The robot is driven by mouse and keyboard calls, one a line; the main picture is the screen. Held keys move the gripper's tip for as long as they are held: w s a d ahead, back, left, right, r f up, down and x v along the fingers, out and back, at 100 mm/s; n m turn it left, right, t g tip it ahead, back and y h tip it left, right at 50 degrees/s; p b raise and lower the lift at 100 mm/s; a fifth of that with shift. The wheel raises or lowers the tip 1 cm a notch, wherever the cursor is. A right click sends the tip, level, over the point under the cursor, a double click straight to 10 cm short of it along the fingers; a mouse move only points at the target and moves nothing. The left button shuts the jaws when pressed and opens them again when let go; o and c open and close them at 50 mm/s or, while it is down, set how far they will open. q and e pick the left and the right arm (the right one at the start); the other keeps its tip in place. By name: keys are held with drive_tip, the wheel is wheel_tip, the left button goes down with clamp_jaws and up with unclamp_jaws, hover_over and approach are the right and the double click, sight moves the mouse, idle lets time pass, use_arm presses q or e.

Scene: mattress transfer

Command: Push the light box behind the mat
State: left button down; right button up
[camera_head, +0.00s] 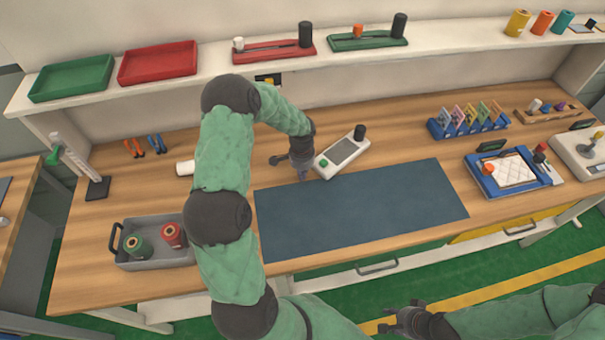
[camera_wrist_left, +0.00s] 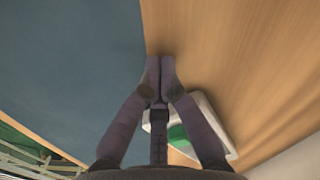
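The light box (camera_head: 343,151) is a white device with a grey panel, a green button and a black knob. It lies tilted on the wooden table at the back edge of the dark blue mat (camera_head: 362,207). My left gripper (camera_head: 304,176) points down beside the light box's left end, near the mat's back edge. In the left wrist view its fingertips (camera_wrist_left: 160,66) are together with nothing between them, and the fingers partly hide the light box (camera_wrist_left: 212,112). I cannot tell whether they touch it. My right gripper (camera_head: 400,322) is low, in front of the table; its fingers are too small to read.
A grey bin (camera_head: 155,257) with green and red spools stands left of my left arm. A blue tray (camera_head: 489,185) with a white pad is right of the mat. A blue rack (camera_head: 468,127) stands at the back right. A shelf (camera_head: 220,65) with trays runs above the table's back.

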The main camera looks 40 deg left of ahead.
use_arm(q)
drive_tip(key=shift+s+a+r, duration=0.1)
drive_tip(key=shift+s+r, duration=0.1)
drive_tip(key=shift+r, duration=0.3)
drive_tip(key=shift+s+a+r, duration=0.1)
drive_tip(key=shift+s+r, duration=0.1)
drive_tip(key=shift+r, duration=0.25)
drive_tip(key=r, duration=0.2)
drive_tip(key=w+r+p, duration=0.1)
drive_tip(key=r, duration=0.1)
drive_tip(key=shift+w+d, duration=0.1)
drive_tip(key=shift+d, duration=0.15)
drive_tip(key=r, duration=0.4)
drive_tip(key=shift+s, duration=0.25)
use_arm(e)
drive_tip(key=shift+r, duration=0.7)
